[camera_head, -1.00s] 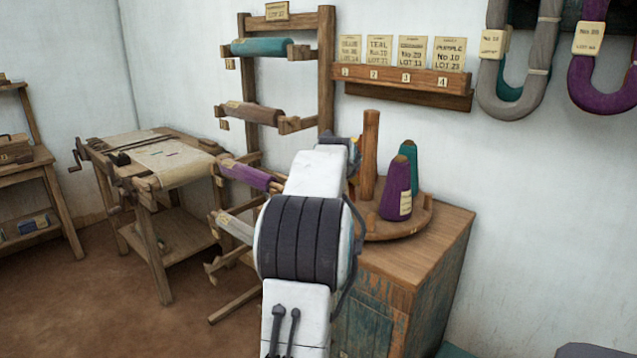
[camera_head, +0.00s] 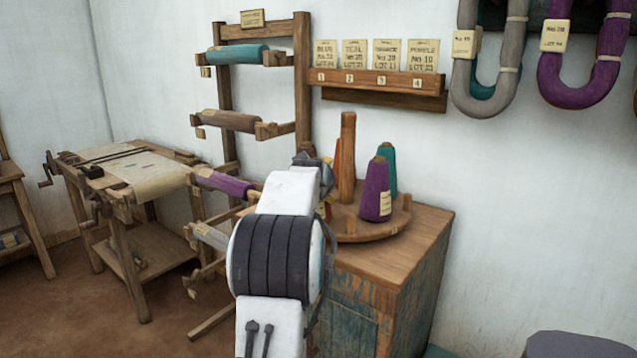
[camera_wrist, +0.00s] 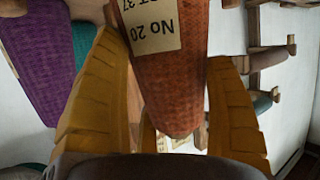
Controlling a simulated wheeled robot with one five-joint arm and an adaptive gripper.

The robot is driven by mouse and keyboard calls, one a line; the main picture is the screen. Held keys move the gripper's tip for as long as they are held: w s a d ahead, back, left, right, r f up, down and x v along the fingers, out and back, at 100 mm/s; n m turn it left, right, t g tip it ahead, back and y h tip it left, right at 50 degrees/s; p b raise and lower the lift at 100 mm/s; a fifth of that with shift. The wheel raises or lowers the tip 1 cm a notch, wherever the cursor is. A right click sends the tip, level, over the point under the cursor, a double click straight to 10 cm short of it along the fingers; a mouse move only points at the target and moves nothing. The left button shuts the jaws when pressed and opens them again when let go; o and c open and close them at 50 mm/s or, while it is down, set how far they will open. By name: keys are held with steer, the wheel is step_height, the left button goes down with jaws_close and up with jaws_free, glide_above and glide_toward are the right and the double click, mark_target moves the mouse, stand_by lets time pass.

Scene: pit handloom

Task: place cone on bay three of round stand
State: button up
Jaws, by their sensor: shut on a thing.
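An orange cone (camera_wrist: 170,75) with a paper label sits between the yellow fingers of my gripper (camera_wrist: 165,60) in the wrist view. The gripper is shut on it. In the head view my arm hides most of the gripper; a strip of orange cone (camera_head: 337,160) shows just left of the central post. The round stand (camera_head: 375,233) has a tall wooden post (camera_head: 347,160) and short pegs. A purple cone (camera_head: 376,195) and a teal cone (camera_head: 389,168) stand on its right side. I cannot tell whether the held cone touches the stand.
The stand sits on a worn wooden cabinet (camera_head: 400,265). A numbered card rail (camera_head: 380,82) is on the wall behind. A wooden rack (camera_head: 302,90) with wound rollers stands left of it, and a work table (camera_head: 120,195) further left. Yarn hanks (camera_head: 585,80) hang at upper right.

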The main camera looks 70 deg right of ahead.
steer(key=o, duration=1.2)
steer(key=v, duration=1.2)
steer(key=shift+b, duration=0.3)
steer(key=shift+r, duration=0.1)
